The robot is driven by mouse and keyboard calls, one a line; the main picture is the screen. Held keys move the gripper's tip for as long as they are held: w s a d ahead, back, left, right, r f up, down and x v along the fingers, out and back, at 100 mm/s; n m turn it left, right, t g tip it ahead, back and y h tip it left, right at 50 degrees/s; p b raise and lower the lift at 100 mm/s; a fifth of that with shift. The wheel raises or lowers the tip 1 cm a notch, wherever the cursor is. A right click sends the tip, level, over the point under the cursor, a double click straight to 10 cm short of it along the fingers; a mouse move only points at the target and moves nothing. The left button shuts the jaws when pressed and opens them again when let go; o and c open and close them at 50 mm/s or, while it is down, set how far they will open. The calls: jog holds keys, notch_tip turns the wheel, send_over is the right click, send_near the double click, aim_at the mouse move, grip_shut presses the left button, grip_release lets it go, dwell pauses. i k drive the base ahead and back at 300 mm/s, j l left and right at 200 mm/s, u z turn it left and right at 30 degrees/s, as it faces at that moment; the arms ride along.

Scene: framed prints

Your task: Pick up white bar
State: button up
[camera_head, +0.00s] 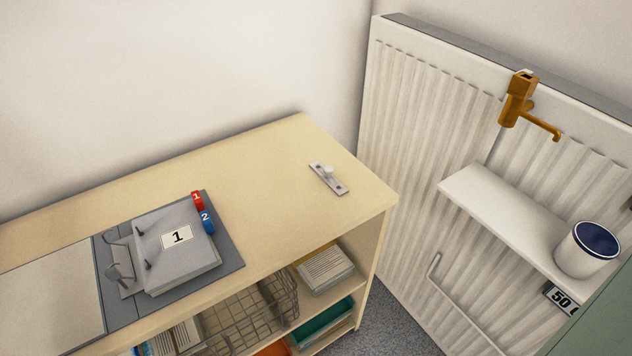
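A small pale grey-white bar (321,173) lies flat on the wooden top of the cabinet (270,150), near its right end. It has a short round knob standing up near its middle and dark spots toward its ends. Nothing covers or touches it from above. A thin white rail (447,300) also shows low on the radiator at the right. My gripper is not in view.
A wire basket (250,313) is on the shelf below. A radiator (420,130) carries a brass tap (517,100) and a shelf (500,215) with a white-and-blue tub (583,254). Cabinet top around the bar is clear.

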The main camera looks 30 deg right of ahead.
aim_at(325, 172)
jog(key=j+z, duration=0.15)
jog(key=j, duration=0.4)
jog(key=k+j+z, duration=0.1)
jog(key=j, duration=0.45)
jog(key=j+z, duration=0.1)
jog(key=z, duration=0.3)
jog(key=j+z, duration=0.1)
jog(key=z, duration=0.25)
jog(key=k+z, duration=0.1)
jog(key=z, duration=0.3)
jog(key=i+z, duration=0.15)
jog(key=z, duration=0.25)
jog(key=i+j, duration=0.15)
jog(key=i, duration=0.25)
jog(key=i+j, duration=0.15)
jog(key=i, duration=0.2)
